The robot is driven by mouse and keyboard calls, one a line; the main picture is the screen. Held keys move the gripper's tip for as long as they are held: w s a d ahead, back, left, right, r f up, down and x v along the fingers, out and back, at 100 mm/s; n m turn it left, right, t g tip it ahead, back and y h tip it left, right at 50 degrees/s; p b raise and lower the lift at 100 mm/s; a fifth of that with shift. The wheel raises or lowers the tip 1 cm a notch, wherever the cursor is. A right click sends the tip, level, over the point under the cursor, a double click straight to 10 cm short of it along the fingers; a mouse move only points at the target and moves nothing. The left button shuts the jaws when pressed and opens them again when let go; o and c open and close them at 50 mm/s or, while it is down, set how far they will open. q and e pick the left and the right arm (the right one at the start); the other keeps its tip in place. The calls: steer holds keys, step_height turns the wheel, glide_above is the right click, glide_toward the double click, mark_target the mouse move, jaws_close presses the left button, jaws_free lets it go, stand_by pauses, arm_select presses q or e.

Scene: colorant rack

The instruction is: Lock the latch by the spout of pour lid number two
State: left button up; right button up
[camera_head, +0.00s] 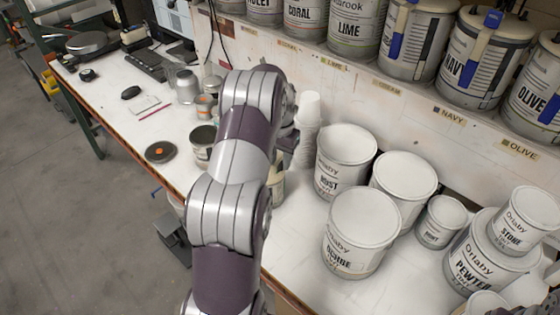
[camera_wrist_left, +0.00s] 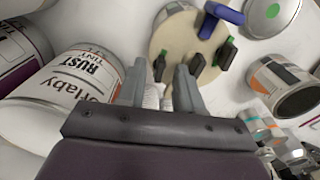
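A round beige pour lid (camera_wrist_left: 178,38) lies just beyond my left gripper (camera_wrist_left: 160,68) in the left wrist view. It carries a blue handle piece (camera_wrist_left: 223,13) and several dark latch tabs with green parts. One dark tab (camera_wrist_left: 159,66) shows between my fingertips; I cannot tell whether they touch it. The left fingers are apart. Another tab (camera_wrist_left: 197,64) is just right of the right finger, and one (camera_wrist_left: 228,51) is farther right. No lid number is readable, and I cannot tell which tabs are locked. In the head view my left arm hides most of this area. My right gripper is not visible.
The Rust bucket (camera_head: 345,160) stands close to my left gripper, also in the wrist view (camera_wrist_left: 75,80). A white cup stack (camera_head: 308,118) is beside the arm. The Ochre bucket (camera_head: 360,235) is nearer. An open can (camera_wrist_left: 285,85) lies right of the lid.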

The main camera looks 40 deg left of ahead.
mark_target(280, 164)
arm_select(q)
step_height(280, 164, up, 5)
steer(key=shift+r+p, duration=0.1)
steer(key=shift+p, duration=0.55)
step_height(280, 164, up, 6)
steer(key=p, duration=0.6)
steer(key=shift+r, duration=0.25)
